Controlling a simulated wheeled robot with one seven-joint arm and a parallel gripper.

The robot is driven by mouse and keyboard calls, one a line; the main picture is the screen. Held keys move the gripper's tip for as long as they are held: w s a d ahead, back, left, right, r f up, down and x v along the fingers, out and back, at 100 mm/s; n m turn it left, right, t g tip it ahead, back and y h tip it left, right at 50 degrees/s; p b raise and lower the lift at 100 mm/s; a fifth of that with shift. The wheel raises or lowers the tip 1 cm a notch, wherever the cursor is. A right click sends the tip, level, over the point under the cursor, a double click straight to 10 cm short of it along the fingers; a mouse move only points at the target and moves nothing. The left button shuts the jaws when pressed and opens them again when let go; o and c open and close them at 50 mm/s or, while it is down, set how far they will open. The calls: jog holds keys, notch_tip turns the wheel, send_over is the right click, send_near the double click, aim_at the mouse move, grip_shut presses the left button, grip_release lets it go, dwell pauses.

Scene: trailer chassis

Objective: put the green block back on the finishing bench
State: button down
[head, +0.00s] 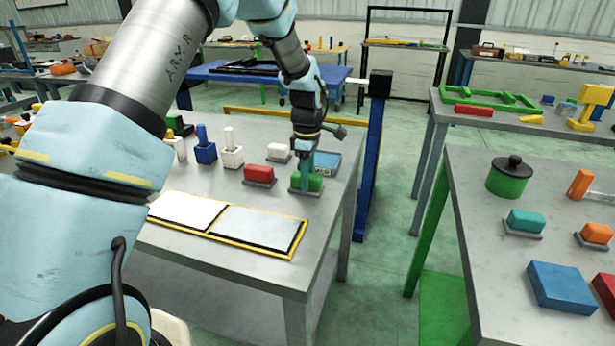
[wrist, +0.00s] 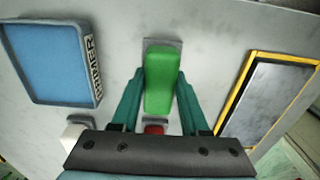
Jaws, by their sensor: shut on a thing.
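The green block (head: 315,183) is at the right end of the near grey bench (head: 165,240), at a grey base plate (head: 305,192). It also shows in the wrist view (wrist: 159,80), between my gripper's two teal fingers. My gripper (head: 307,180) points down and is shut on the green block, with a finger on each side in the wrist view (wrist: 160,88). The block is on or just above its plate; I cannot tell which. One finger hides part of it in the head view. No label marks which bench is the finishing bench.
A red block (head: 258,173) on a plate and a white block (head: 279,150) stand close by. A blue lettered box (wrist: 48,62) lies beside the gripper. A yellow-framed panel (head: 256,229) lies in front. The right bench (head: 490,225) holds a green pot (head: 508,180) and several blocks.

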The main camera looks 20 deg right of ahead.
jog(key=shift+f, duration=0.2)
jog(key=shift+c, duration=2.1)
grip_release()
jog(key=shift+r, duration=0.1)
notch_tip(320, 180, up, 12)
jog(key=b, duration=0.3)
jog(key=a+m, duration=0.4)
jog(key=a, duration=1.4)
jog(key=s+a+f+m, duration=0.2)
jog(key=s+a, duration=0.3)
jog(key=a, duration=0.4)
jog(key=s+a+f+m+t, duration=0.1)
jog(key=s+a+m, duration=0.3)
jog(key=a, duration=0.6)
jog(key=shift+s+f+m+t, duration=0.3)
jog(key=shift+s+f, duration=0.45)
jog(key=shift+s, duration=0.1)
